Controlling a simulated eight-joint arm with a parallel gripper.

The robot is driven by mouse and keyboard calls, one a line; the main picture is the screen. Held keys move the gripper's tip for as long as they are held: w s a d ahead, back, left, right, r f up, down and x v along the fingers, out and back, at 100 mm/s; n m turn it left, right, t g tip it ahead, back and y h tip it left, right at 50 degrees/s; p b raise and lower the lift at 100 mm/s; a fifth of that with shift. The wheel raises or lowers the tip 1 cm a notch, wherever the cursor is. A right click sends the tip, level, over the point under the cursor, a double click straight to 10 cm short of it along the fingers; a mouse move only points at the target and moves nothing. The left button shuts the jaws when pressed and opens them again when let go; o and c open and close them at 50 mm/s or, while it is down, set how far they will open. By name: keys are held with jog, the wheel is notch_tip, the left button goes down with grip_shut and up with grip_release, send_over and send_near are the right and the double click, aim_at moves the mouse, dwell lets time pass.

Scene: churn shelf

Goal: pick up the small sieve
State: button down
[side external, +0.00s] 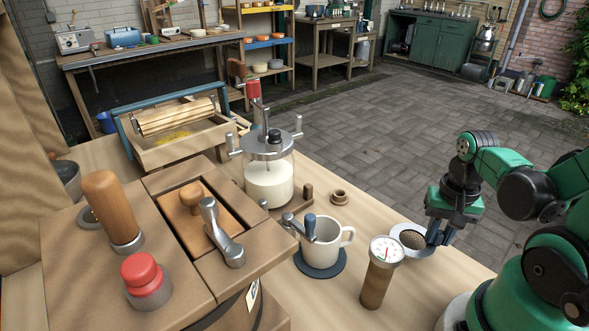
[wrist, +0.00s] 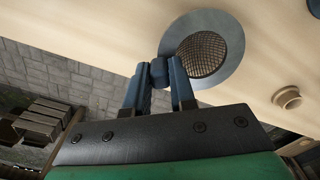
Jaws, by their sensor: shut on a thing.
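The small sieve (side external: 412,239) is a round grey piece with a wide pale rim and a dark mesh middle. In the side external view it is at the right part of the wooden table, near its edge. My gripper (side external: 436,235) comes down at its right side. In the wrist view the sieve (wrist: 203,52) shows its mesh and rim, and my gripper's blue fingers (wrist: 162,72) meet at its near side. The fingers are shut on the sieve's edge or handle, which they mostly hide. I cannot tell whether the sieve is clear of the table.
A thermometer with a wooden grip (side external: 378,275) stands just left of the sieve. A white mug (side external: 322,247) sits on a dark coaster. A glass churn jar (side external: 268,180) and a small wooden ring (side external: 339,198) are farther back. The wooden churn (side external: 75,250) fills the left front.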

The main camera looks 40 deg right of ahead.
notch_tip(320, 180, up, 18)
jog(key=n, duration=0.5)
send_near(345, 229)
jog(key=shift+f, duration=1.4)
jog(key=shift+f, duration=1.65)
dwell(0.7)
jog(key=shift+r, duration=0.1)
jog(key=c, duration=0.7)
grip_release()
jog(key=c, duration=0.3)
jog(key=shift+c, duration=0.2)
